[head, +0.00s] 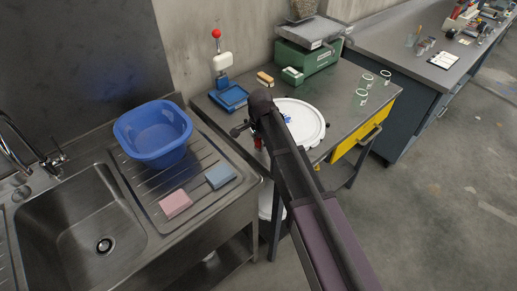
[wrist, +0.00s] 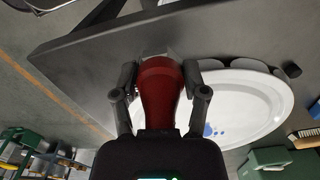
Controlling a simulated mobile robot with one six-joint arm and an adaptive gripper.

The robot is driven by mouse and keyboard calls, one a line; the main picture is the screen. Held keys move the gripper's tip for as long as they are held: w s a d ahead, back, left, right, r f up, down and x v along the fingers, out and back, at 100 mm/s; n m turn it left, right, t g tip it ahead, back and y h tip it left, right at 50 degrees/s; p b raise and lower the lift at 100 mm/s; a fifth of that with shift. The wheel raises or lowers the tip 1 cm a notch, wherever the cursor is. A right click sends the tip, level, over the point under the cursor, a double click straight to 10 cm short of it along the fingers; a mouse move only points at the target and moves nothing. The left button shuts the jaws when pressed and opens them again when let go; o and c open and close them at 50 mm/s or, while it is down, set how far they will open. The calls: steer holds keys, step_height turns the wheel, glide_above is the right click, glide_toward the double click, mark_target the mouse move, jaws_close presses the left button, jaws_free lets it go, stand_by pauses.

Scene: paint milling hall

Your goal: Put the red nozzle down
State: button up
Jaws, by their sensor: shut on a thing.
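The red nozzle (wrist: 160,95) is held between the two fingers of my gripper (wrist: 160,80) in the wrist view. In the head view my gripper (head: 254,134) is at the left part of the small grey table (head: 345,90), mostly hidden by my own arm. Only a small red part of the nozzle (head: 258,144) shows there. A round white lid or tray (head: 312,122) with blue marks lies on the table, just right of my gripper. It also shows behind the nozzle in the wrist view (wrist: 250,100). I cannot tell the nozzle's height above the table.
A blue press with a red knob (head: 217,60), a green scale (head: 308,55), a brush (head: 265,79) and several small glass cups (head: 361,96) stand on the table. Left is a sink (head: 75,215) with a blue basin (head: 153,133) and sponges (head: 175,204). Bare tabletop lies right of the lid.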

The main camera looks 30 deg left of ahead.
steer(key=shift+f+b, duration=0.55)
steer(key=shift+f, duration=0.3)
steer(key=shift+f, duration=0.2)
steer(key=o, duration=1.1)
steer(key=shift+o, duration=0.2)
steer(key=shift+r, duration=0.25)
step_height(320, 180, up, 12)
steer(key=p, duration=1.2)
